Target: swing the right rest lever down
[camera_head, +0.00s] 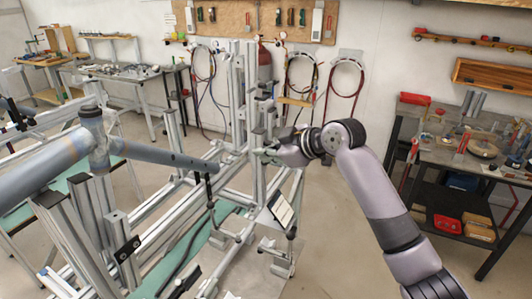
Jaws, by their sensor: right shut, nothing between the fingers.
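My right gripper (267,153) is small in view, at the end of my arm coming in from the lower right. It is shut and empty, beside the upright aluminium posts (258,178) of the frame jig; whether it touches them is unclear. A grey-blue tube frame (50,168) lies across the jig from the left, its thin tube (165,154) ending left of my gripper. A slim dark upright piece (210,192) stands by that tube end. I cannot tell whether it is the right rest lever. My left gripper is not in view.
A tilted white panel (281,211) on a dark stand is below my right gripper. Aluminium rails and posts crowd the jig. A dark workbench (440,160) with tools and red trays stands at the right. Bare floor lies between it and the jig.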

